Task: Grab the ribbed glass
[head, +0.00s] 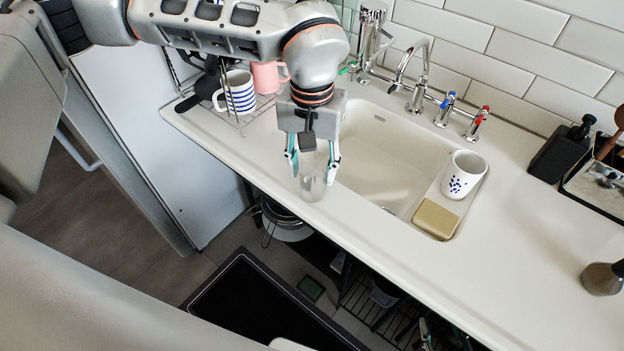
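A clear glass (312,188), taken as the ribbed glass, is at the counter's front edge, left of the sink. Its ribs are too small to make out, and I cannot tell whether it touches the counter. My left gripper (313,172) points down over it, with one finger on each side of the glass. The fingers look spread wider than the glass, and contact is not clear. The gripper partly hides the glass's upper part. Teal finger parts of my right gripper (443,338) show at the bottom edge, below the counter, mostly cut off.
A sink (385,150) lies right of the glass, with a dotted white cup (464,175) and a sponge (436,220) on its right ledge. A striped mug (238,92) and a pink mug (267,77) stand on a rack behind left.

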